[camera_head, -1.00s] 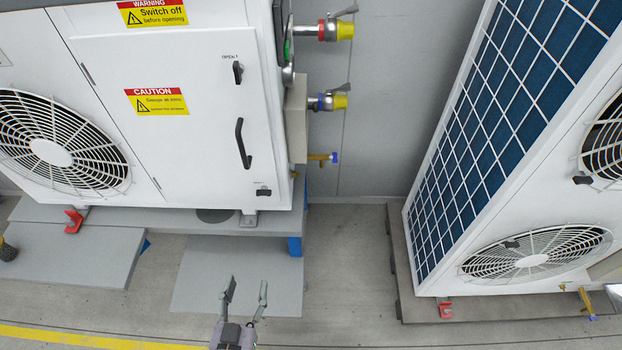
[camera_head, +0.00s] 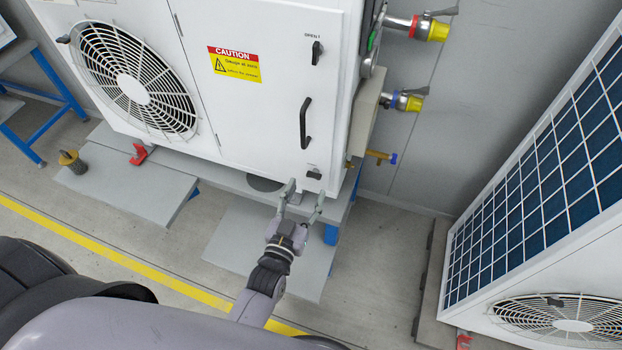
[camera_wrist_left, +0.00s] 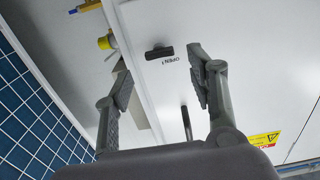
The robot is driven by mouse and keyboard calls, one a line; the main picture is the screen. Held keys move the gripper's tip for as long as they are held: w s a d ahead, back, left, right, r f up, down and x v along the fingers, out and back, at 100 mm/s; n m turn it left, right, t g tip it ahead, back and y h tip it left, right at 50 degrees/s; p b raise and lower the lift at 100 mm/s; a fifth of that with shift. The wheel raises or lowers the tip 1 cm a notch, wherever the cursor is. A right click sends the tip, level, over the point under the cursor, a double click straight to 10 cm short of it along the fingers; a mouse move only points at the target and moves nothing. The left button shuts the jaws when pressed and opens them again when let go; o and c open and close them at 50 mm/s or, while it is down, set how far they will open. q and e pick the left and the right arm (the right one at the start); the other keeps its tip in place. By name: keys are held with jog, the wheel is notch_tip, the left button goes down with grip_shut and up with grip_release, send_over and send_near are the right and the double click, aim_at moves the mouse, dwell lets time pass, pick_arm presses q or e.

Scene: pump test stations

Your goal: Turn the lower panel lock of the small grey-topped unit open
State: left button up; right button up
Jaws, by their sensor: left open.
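The white unit's front panel (camera_head: 262,120) carries a small black lower lock (camera_head: 314,174) near its bottom right corner. The lock's handle lies roughly crosswise. In the left wrist view the lower lock (camera_wrist_left: 159,53) shows beside an "OPEN" label, between the fingers and beyond them. My left gripper (camera_head: 304,192) is open and empty, just below the lower lock and apart from it; its fingers also frame the lock in the left wrist view (camera_wrist_left: 158,72). An upper lock (camera_head: 317,52) stands upright near the panel's top. The unit's top is out of view. My right gripper is not in view.
A black bar handle (camera_head: 305,123) stands out above the lower lock. Valves with yellow caps (camera_head: 437,31) and a small brass tap (camera_head: 380,156) stick out on the unit's right. A blue-gridded unit (camera_head: 545,190) stands further right, with clear floor between.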

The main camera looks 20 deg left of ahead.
aim_at(313, 178)
pick_arm(q)
jog(key=w, duration=0.4)
jog(key=shift+w+d, duration=0.1)
jog(key=shift+w, duration=0.1)
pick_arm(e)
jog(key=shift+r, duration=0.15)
pick_arm(q)
jog(key=shift+c, duration=0.2)
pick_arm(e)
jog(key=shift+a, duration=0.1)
pick_arm(q)
jog(key=c, duration=1.1)
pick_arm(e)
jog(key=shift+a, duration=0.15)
